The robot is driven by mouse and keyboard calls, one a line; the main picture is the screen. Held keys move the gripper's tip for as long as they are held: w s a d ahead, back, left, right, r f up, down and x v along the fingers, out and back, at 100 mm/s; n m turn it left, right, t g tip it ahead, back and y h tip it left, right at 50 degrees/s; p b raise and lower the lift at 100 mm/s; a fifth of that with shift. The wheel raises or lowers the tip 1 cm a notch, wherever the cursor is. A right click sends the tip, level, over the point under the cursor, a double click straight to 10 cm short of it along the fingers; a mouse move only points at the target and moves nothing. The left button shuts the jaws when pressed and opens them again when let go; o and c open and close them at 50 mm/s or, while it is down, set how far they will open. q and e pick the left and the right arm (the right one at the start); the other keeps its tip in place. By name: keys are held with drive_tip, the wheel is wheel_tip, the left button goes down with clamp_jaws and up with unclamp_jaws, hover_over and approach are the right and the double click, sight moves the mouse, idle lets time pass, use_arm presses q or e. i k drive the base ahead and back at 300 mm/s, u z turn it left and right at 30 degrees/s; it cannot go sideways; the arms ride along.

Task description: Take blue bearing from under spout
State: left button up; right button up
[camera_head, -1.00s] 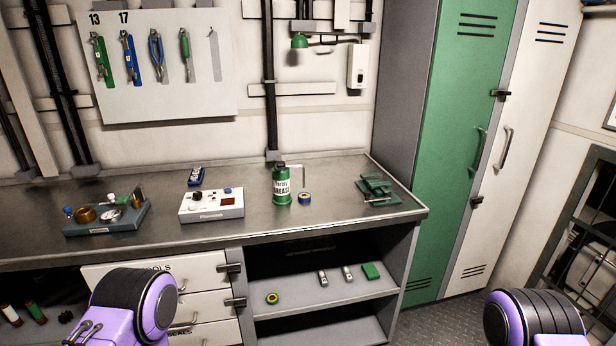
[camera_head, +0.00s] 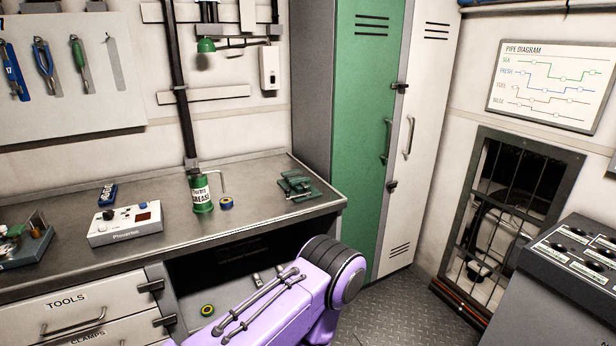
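The blue bearing (camera_head: 226,203), a small ring with a yellowish centre, lies on the metal workbench (camera_head: 262,180). It sits beside the green grease can (camera_head: 202,194), below the end of the can's thin bent spout (camera_head: 222,177). A purple arm link of mine with a dark joint crosses the lower middle of the view. Neither gripper shows in the frame.
A white device (camera_head: 125,224) and a blue box (camera_head: 107,194) stand left of the can. A green clamp-like tool (camera_head: 298,186) lies to its right. A yellow ring (camera_head: 207,310) is on the shelf below. Green locker (camera_head: 362,130) stands right of the bench.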

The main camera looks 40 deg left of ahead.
sight(226, 202)
drive_tip(key=z, duration=0.3)
drive_tip(key=i, duration=1.25)
drive_tip(key=u, duration=2.25)
